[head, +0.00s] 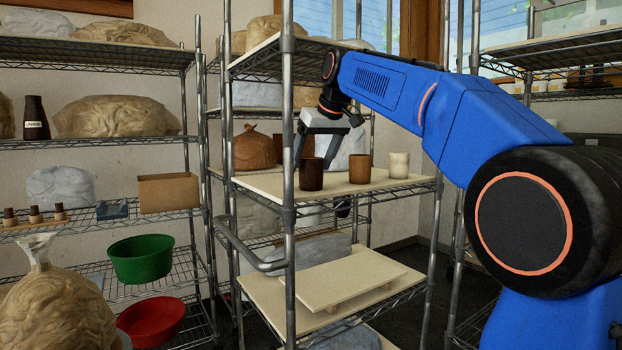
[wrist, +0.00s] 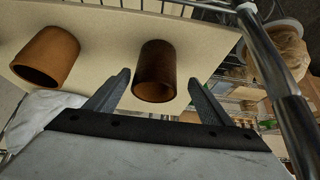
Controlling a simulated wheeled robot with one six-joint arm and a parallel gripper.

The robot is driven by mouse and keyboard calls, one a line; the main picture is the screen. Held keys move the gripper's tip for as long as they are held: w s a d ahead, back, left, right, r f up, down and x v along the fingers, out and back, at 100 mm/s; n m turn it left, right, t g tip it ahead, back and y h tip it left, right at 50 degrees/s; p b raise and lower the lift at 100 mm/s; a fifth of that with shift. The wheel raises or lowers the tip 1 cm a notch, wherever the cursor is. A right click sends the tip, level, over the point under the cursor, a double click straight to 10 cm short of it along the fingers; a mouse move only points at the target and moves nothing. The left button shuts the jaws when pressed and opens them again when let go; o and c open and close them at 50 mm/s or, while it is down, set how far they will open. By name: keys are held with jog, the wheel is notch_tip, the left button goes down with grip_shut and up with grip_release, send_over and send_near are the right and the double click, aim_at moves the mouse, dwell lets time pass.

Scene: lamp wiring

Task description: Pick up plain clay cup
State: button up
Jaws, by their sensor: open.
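Three cups stand upright in a row on the pale board of the middle rack shelf. A dark brown cup (head: 311,174) is at the left, a lighter brown, plain clay-coloured cup (head: 360,168) is in the middle, and a cream cup (head: 399,165) is at the right. My gripper (head: 315,158) is open and points down at the dark cup. In the wrist view, the dark cup (wrist: 154,68) shows between the two fingertips (wrist: 160,80), with a gap on each side. The lighter clay cup (wrist: 46,56) is to the left, outside the fingers.
A metal rack post (head: 289,150) stands close to the left of the gripper; it also shows at the right of the wrist view (wrist: 275,85). A wrapped brown bundle (head: 255,148) sits behind. The board (head: 270,184) is bare in front of the cups.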

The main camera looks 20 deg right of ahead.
aim_at(307, 173)
jog(key=shift+w+d+r+x, duration=0.1)
jog(key=shift+w+x, duration=0.05)
jog(key=shift+x, duration=0.75)
jog(key=shift+w+d+r+x, duration=0.1)
jog(key=shift+w+x, duration=0.05)
jog(key=shift+x, duration=0.7)
jog(key=shift+w+d+r+x, duration=0.1)
jog(key=shift+w+x, duration=0.05)
jog(key=shift+x, duration=0.75)
jog(key=c, duration=1.3)
